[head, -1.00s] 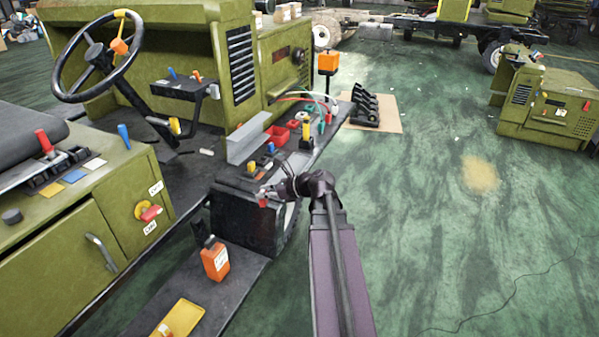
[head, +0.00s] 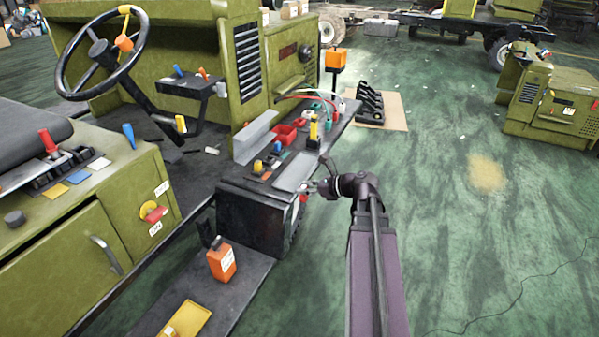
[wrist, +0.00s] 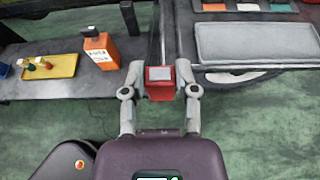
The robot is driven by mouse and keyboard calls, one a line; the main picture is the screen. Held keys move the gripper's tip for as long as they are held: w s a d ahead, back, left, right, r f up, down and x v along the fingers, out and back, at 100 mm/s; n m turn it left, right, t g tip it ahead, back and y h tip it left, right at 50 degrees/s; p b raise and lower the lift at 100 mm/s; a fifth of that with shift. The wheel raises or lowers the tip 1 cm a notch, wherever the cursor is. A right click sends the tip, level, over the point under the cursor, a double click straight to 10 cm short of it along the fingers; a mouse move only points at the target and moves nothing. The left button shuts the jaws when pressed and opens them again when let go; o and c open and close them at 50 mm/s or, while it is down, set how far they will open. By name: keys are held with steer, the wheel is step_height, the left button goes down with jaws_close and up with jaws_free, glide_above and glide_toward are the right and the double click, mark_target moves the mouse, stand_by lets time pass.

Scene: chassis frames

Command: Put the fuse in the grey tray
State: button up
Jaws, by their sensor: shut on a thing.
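The fuse is a small red block with a pale top (wrist: 160,82), held between the two fingertips of my gripper (wrist: 160,90) in the wrist view. In the head view my gripper (head: 308,191) is beside the black box's right end, and the fuse shows only as a small red spot (head: 303,198). The grey tray (wrist: 255,42) is a shallow, empty rectangle ahead and to the right of the fuse in the wrist view. In the head view the grey tray (head: 294,173) lies on the dark sill, just beyond my gripper and partly behind it.
An orange bottle (head: 221,261) and a yellow tray (head: 187,318) stand on the lower step. Red bins (head: 285,134), a grey angled bar (head: 255,137) and a yellow-handled lever (head: 314,130) sit near the grey tray.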

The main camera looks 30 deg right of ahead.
steer(key=shift+a, duration=0.15)
steer(key=a, duration=0.2)
steer(key=w+a, duration=0.1)
steer(key=shift+w+a, duration=0.15)
steer(key=shift+a, duration=0.25)
steer(key=b, duration=0.1)
glide_above(290, 183)
steer(key=shift+w+f, duration=0.1)
steer(key=shift+f, duration=0.6)
steer(key=shift+f+b, duration=0.1)
steer(key=shift+b, duration=0.2)
steer(key=shift+f+b, duration=1.7)
steer(key=shift+f, duration=0.15)
